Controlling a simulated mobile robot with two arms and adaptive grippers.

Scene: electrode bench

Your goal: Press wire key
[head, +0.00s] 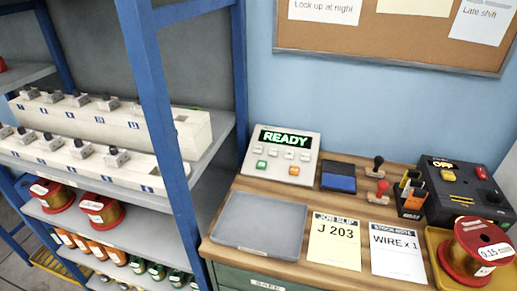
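A light grey key console (251,172) stands at the back left of the wooden bench, and its display (285,138) reads READY in green. Below the display are several small pale keys, a green key (261,165) and an orange key (294,170). The key labels are too small to read, so I cannot tell which is the wire key. A stock note (397,262) reading WIRE x 1 and a job slip (335,255) reading J 203 lie at the front of the bench. Neither of my grippers is in view.
A grey tray (258,225) lies before the console. To the right are a blue pad (338,183), stamps (379,192), a pen holder (411,205), a black box (440,205) showing OFF, and a red-flanged wire spool (480,240) in a yellow tray (432,240). Blue-framed shelving (160,90) stands left.

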